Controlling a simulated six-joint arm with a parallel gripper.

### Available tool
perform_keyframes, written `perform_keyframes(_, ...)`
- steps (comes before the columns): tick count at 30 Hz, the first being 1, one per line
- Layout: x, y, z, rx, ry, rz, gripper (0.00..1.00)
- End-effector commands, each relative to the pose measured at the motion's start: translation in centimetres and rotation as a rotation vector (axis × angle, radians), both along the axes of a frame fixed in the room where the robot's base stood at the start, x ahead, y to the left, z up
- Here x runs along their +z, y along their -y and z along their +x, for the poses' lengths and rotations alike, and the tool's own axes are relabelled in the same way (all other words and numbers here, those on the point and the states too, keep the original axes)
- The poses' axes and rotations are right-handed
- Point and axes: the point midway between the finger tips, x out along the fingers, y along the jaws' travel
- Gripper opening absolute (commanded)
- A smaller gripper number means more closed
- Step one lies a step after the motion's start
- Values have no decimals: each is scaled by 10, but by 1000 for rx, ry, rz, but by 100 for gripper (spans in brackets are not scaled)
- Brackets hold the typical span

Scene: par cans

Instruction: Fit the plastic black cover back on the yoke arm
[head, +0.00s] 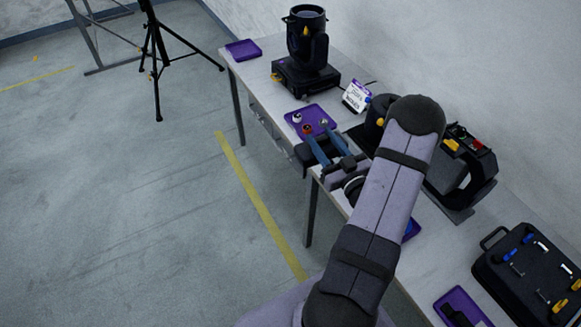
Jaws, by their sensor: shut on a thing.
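My gripper (322,142) is over the front edge of the table, its two blue-grey fingers shut on a dark piece that looks like the black cover (303,155). The cover is partly hidden by the fingers, and its exact tilt is hard to tell. A black moving-head light lies on the table to the right of my arm, partly hidden by it. Its yoke arm (482,165) faces up at the right, with red and yellow parts (462,139) exposed. The gripper and cover are apart from it, well to the left.
A purple tray (318,108) with small round parts lies just beyond the gripper. Another upright light (307,50) and an empty purple tray (243,49) stand at the far end. A small sign (356,96) stands behind. A tool case (510,285) and purple tray (477,300) are near right.

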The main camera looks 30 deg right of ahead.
Motion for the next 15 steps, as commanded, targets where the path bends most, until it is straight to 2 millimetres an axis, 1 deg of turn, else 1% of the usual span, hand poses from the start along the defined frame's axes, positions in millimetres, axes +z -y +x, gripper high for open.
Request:
perform_keyframes(1,15,21,2,-54,7,-7,11)
perform_keyframes(6,49,89,0,-245,13,-7,11)
perform_keyframes(8,61,112,-2,-315,15,-7,11)
perform_keyframes(9,70,128,-4,-363,18,-9,11)
perform_keyframes(11,83,151,-9,-436,20,-9,11)
perform_keyframes(12,91,166,-12,-486,21,-10,11)
perform_keyframes(14,105,188,-19,-563,24,-11,11)
perform_keyframes(15,114,202,-24,-613,26,-12,11)
